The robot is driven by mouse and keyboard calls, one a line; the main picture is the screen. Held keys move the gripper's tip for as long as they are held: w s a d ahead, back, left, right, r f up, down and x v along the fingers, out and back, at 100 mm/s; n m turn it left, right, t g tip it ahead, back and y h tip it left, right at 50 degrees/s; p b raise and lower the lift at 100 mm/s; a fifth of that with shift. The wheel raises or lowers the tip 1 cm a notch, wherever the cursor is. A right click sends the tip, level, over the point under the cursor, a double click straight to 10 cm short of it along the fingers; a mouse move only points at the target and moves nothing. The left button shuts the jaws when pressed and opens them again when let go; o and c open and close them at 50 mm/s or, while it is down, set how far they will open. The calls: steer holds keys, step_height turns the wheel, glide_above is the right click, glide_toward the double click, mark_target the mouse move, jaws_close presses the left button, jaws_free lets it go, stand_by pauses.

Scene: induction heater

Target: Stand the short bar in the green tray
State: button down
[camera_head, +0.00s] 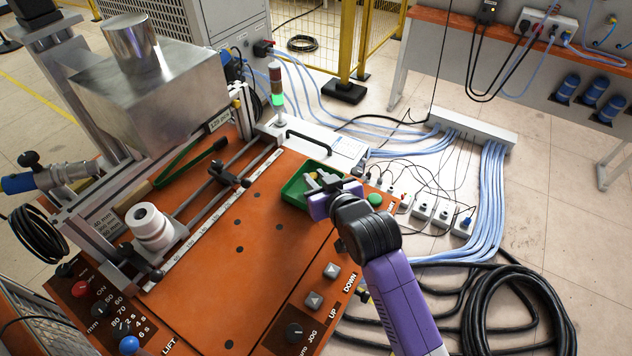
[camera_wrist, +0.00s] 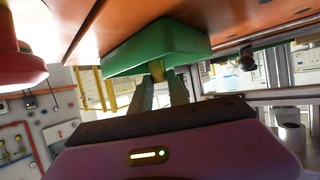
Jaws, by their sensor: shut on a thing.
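The green tray (camera_head: 289,190) sits on the orange machine top near its right edge. In the wrist view the green tray (camera_wrist: 150,45) appears just beyond my fingertips. My gripper (camera_head: 318,182) is over the tray, reaching in from the right. In the wrist view my gripper (camera_wrist: 164,78) has its two fingers closing on a small brass-coloured piece, the short bar (camera_wrist: 156,72), right against the tray. Most of the bar is hidden by the fingers and the tray. I cannot tell whether it touches the tray floor.
A green button (camera_head: 375,199) stands right of the tray. A signal tower (camera_head: 277,88) and a black handle (camera_head: 308,140) are behind it. A rail with a clamp (camera_head: 228,175) lies to the left. The orange surface (camera_head: 265,235) left of my arm is mostly clear.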

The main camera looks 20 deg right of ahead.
steer(key=shift+f, duration=0.7)
steer(key=shift+f, duration=0.15)
steer(key=c, duration=1.3)
jaws_free()
steer(key=shift+o, duration=0.2)
steer(key=shift+r, duration=0.2)
steer(key=b+v, duration=0.1)
steer(key=v, duration=1.1)
